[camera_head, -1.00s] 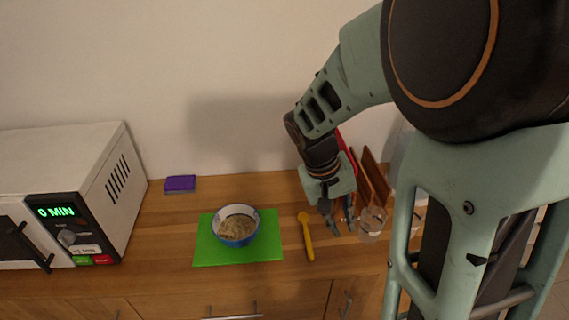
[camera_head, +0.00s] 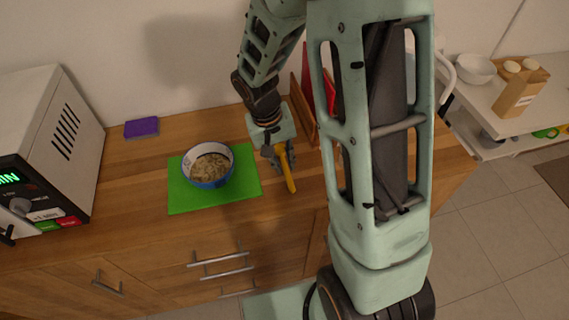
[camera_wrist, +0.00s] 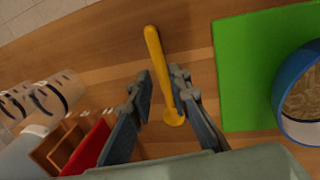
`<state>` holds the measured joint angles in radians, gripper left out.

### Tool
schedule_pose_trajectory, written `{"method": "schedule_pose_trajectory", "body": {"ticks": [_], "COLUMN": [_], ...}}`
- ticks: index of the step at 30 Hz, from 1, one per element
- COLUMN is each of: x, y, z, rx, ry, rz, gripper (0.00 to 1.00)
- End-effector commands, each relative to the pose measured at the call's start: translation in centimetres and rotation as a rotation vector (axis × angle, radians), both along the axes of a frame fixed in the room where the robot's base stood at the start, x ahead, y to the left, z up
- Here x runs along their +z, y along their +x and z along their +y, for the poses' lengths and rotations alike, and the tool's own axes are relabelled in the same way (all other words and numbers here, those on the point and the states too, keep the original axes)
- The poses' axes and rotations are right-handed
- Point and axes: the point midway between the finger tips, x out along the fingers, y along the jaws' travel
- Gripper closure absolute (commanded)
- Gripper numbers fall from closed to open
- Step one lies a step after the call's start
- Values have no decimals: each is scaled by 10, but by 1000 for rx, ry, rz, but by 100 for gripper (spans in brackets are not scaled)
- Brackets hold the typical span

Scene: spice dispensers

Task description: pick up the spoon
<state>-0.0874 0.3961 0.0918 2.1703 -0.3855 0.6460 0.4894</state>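The yellow spoon (camera_head: 289,178) lies on the wooden counter, right of the green mat (camera_head: 187,205). In the wrist view the spoon (camera_wrist: 155,55) runs between my two fingers, its handle pointing away and its bowl end nearer the palm. My gripper (camera_head: 279,160) points down over the spoon. In the wrist view my gripper (camera_wrist: 162,76) is open, with a finger on each side of the spoon and small gaps beside it. I cannot tell the exact height of the fingertips above the counter.
A blue bowl (camera_head: 208,182) of pale food stands on the green mat, left of my gripper. A microwave (camera_head: 75,120) and a purple sponge (camera_head: 141,128) are farther left.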

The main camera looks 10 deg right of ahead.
Motion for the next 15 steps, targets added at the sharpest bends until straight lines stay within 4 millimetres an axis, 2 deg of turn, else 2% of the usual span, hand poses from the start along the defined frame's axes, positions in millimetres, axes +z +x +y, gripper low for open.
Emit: {"method": "schedule_pose_trajectory", "body": {"ticks": [6,15], "x": [-29,-35], "y": [0,1], "z": [-5,-7], "rx": [-1,-1], "ry": [-1,-1], "rz": [4,1], "gripper": [83,83]}}
